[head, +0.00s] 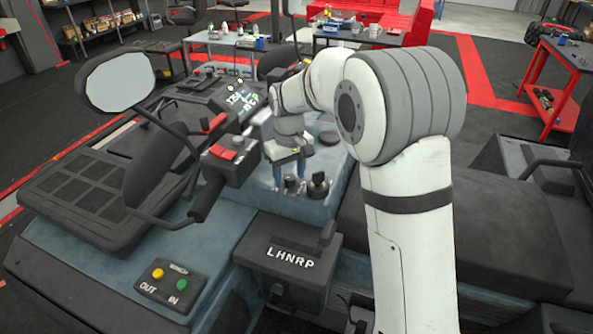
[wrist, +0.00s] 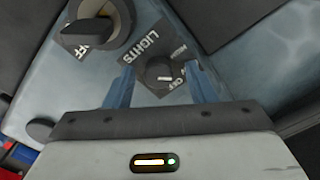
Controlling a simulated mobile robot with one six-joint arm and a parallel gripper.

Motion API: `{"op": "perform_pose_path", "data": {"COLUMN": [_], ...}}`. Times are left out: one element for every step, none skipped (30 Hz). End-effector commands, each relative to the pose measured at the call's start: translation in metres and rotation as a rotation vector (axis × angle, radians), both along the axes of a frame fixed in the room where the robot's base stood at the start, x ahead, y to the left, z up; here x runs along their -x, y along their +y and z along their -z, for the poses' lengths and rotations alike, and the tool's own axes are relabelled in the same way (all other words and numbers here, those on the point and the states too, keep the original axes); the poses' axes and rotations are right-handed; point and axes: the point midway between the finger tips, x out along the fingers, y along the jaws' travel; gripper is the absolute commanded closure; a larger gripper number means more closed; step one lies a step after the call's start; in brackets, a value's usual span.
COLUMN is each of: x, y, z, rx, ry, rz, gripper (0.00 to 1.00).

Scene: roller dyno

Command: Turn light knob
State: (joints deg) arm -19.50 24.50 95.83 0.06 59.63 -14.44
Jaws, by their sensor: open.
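The light knob (wrist: 159,74) is a small dark round knob with a pale pointer mark, on a dark plate marked LIGHTS, in the wrist view. The pointer lies toward the OFF lettering side. My gripper (wrist: 159,68) is open, with its blue fingers on either side of the knob; I cannot tell if they touch it. In the head view my gripper (head: 290,181) points down at the blue-grey console, and a dark knob (head: 291,186) shows between its fingers.
A larger dark knob (wrist: 108,22) sits close by on the console; it also shows in the head view (head: 318,185). A gear selector (head: 290,262) marked LHNRP, a handlebar with a red switch (head: 223,152) and a mirror (head: 119,82) stand around my arm.

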Motion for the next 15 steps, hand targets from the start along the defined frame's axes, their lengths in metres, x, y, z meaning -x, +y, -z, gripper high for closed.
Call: {"op": "perform_pose_path", "data": {"x": [0.000, 0.000, 0.000, 0.000, 0.000, 0.000, 0.000, 0.000, 0.000, 0.000, 0.001, 0.001, 0.001, 0.001, 0.002], "y": [0.000, 0.000, 0.000, 0.000, 0.000, 0.000, 0.000, 0.000, 0.000, 0.000, 0.000, 0.000, 0.000, 0.000, 0.000], "z": [0.000, 0.000, 0.000, -0.001, -0.003, -0.006, -0.009, -0.013, -0.019, -0.025, -0.030, -0.038, -0.043, -0.048, -0.054], "rx": [0.000, 0.001, 0.001, 0.000, 0.001, 0.000, 0.000, -0.001, 0.000, -0.001, -0.001, -0.001, -0.001, -0.001, 0.000], "ry": [0.000, 0.001, 0.001, 0.000, -0.001, -0.001, -0.002, -0.003, -0.002, -0.004, -0.004, -0.004, -0.003, -0.004, -0.002], "rz": [0.000, 0.000, 0.000, 0.000, 0.000, 0.000, 0.000, 0.000, 0.000, 0.000, 0.000, 0.000, 0.000, 0.000, 0.000], "gripper": [0.49, 0.49, 0.49, 0.49, 0.49, 0.49, 0.49, 0.49, 0.49, 0.49, 0.49, 0.49, 0.49, 0.49, 0.49]}}
